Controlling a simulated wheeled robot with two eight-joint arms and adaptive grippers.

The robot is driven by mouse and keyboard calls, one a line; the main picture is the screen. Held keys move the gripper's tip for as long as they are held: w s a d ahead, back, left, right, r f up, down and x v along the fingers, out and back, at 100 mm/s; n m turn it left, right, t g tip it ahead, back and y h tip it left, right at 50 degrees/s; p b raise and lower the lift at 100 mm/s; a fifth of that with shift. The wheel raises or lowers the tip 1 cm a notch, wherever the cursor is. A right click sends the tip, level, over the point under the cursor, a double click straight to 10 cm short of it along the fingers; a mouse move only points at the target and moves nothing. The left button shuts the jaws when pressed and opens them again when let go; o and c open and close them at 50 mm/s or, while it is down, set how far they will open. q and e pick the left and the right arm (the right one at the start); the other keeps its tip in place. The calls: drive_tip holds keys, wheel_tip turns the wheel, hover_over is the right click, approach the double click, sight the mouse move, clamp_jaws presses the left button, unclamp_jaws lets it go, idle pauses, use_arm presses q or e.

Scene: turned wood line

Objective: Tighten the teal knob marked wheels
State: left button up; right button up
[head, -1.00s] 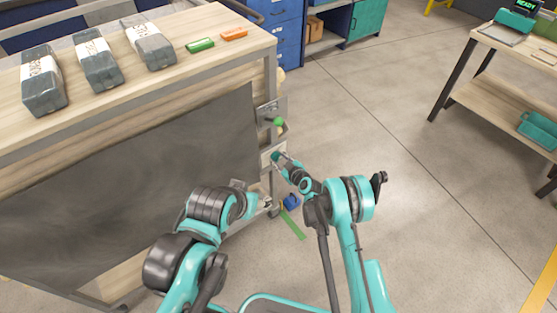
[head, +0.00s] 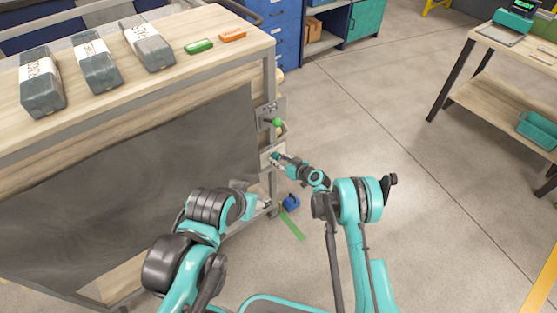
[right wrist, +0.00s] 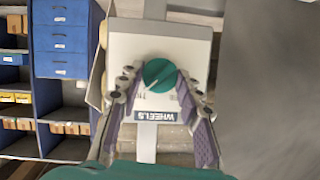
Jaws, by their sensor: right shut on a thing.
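The round teal knob (right wrist: 160,74) sits on a pale plate (right wrist: 118,52) with a dark label reading WHEELS (right wrist: 155,116) below it. In the right wrist view the purple-padded fingers of my right gripper (right wrist: 158,84) are closed on the knob from both sides. A pale pointer mark shows on its face. In the head view my right gripper (head: 277,159) is at the cart's end, mostly hiding the knob. My left gripper (head: 262,204) is low by the cart's corner; its fingers are too small to read.
The wooden cart top (head: 120,100) holds three grey wrapped blocks and green and orange tags. Open floor lies to the right.

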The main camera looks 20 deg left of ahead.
drive_tip(key=o, duration=1.2)
drive_tip(key=shift+c, duration=0.2)
drive_tip(key=v, duration=1.2)
drive_tip(key=shift+r, duration=0.15)
